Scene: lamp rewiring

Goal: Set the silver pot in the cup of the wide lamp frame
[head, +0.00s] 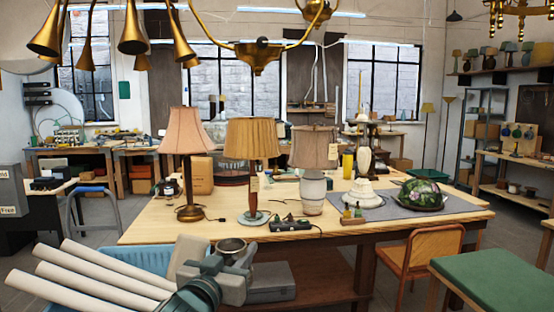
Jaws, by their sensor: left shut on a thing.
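A silver pot (232,246), a small round metal cup shape, is at the bottom left of centre in the head view. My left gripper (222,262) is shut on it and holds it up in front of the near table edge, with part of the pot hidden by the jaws. I cannot tell for sure which thing is the wide lamp frame. A wide curved brass frame (260,58) with a cup-like middle hangs at the top, well above and beyond the pot. My right gripper is not in view.
The wooden table (140,232) carries several lamps, among them a pink-shaded lamp (186,140) and a pleated-shade lamp (252,145). A blue crate (150,260) with white tubes (90,270) is at the lower left. An orange chair (435,245) and a green-topped bench (490,275) stand right.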

